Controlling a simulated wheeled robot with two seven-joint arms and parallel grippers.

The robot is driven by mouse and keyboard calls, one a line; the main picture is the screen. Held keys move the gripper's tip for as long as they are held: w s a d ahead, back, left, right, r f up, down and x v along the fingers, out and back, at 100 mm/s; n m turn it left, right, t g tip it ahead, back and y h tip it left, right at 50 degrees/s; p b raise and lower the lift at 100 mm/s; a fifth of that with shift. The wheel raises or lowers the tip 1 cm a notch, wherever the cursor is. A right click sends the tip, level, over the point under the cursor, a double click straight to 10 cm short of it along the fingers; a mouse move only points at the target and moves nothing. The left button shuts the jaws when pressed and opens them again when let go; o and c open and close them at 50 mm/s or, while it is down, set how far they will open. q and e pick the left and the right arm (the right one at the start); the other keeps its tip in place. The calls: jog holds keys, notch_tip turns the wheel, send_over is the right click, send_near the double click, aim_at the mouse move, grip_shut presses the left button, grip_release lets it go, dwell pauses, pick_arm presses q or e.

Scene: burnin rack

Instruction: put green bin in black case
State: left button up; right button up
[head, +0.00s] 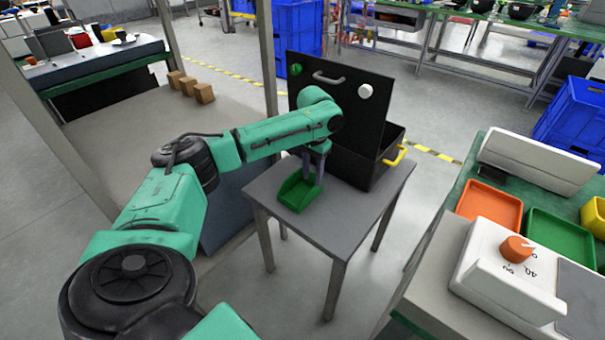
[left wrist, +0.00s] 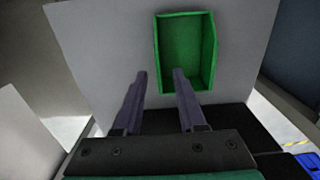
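The small green bin (head: 297,192) stands on a grey table (head: 345,218), near its front left edge. The black case (head: 362,165) stands behind it on the same table, with its lid (head: 335,105) raised. My left gripper (head: 314,175) points down at the right side of the bin. In the left wrist view the fingers (left wrist: 160,73) are apart. One fingertip overlaps the edge of the bin (left wrist: 187,50) and the other is outside it. I cannot tell whether they touch the bin. The inside of the case is mostly hidden. My right gripper is out of view.
A workbench at the right holds an orange tray (head: 489,208), another green tray (head: 560,238) and a white device with an orange knob (head: 515,248). A post (head: 266,65) and a platform with brown boxes (head: 190,86) are at the left. The table's front right is clear.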

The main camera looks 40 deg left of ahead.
aim_at(312, 189)
pick_arm(q)
notch_tip(312, 189, down, 6)
jog(key=shift+s+r+b, duration=0.1)
jog(key=shift+b, duration=0.4)
jog(key=shift+d, duration=0.1)
grip_shut()
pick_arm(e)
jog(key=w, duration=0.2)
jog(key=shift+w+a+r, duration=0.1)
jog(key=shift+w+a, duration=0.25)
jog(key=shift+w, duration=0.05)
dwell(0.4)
